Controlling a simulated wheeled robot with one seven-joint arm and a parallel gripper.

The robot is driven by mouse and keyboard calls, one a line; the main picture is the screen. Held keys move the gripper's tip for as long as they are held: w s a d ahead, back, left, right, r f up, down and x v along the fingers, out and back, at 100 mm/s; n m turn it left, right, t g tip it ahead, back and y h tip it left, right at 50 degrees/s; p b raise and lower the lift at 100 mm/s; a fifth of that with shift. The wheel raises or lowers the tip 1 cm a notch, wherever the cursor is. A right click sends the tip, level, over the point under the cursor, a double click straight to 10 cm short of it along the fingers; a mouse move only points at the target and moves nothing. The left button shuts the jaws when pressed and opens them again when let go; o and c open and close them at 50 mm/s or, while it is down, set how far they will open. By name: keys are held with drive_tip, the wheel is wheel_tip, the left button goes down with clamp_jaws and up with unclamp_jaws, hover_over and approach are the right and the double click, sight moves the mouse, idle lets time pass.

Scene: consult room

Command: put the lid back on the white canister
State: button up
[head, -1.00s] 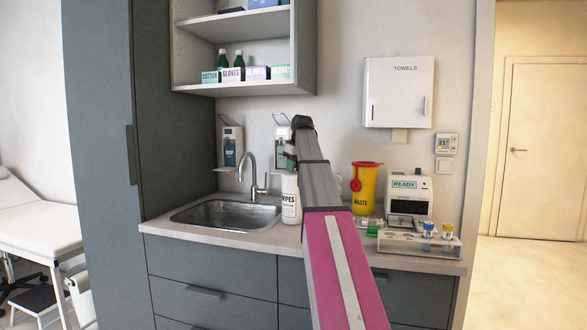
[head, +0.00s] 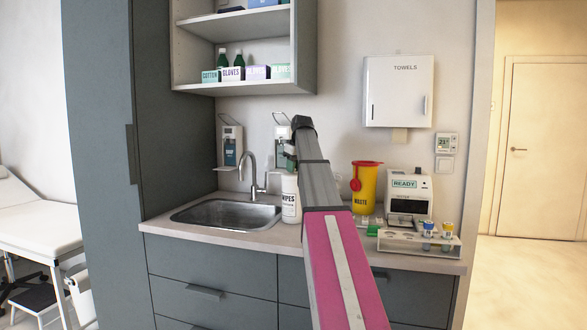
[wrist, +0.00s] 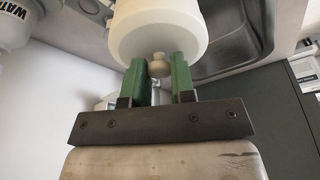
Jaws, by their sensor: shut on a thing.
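The white canister (head: 291,204), labelled WIPES, stands upright on the counter at the right end of the sink. In the wrist view a broad white rounded body (wrist: 160,28) fills the top centre. A small pale lid knob (wrist: 159,66) shows below it. My gripper (wrist: 160,76) has its two green fingers on either side of this knob and is shut on it. In the head view my arm hides most of the gripper, just above the canister's top. I cannot tell whether there is a gap between lid and canister.
The sink (head: 225,214) lies to the left. A yellow waste bin (head: 366,188), a small READY device (head: 409,194) and a tube rack (head: 418,242) stand to the right. Wall dispensers (head: 230,148) hang behind. A shelf (head: 245,88) is above.

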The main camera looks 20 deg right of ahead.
idle(0.3)
drive_tip(key=o, duration=1.5)
drive_tip(key=shift+c, duration=0.2)
drive_tip(key=shift+r, duration=0.15)
drive_tip(key=shift+r, duration=3.35)
clamp_jaws()
drive_tip(key=shift+f, duration=2.75)
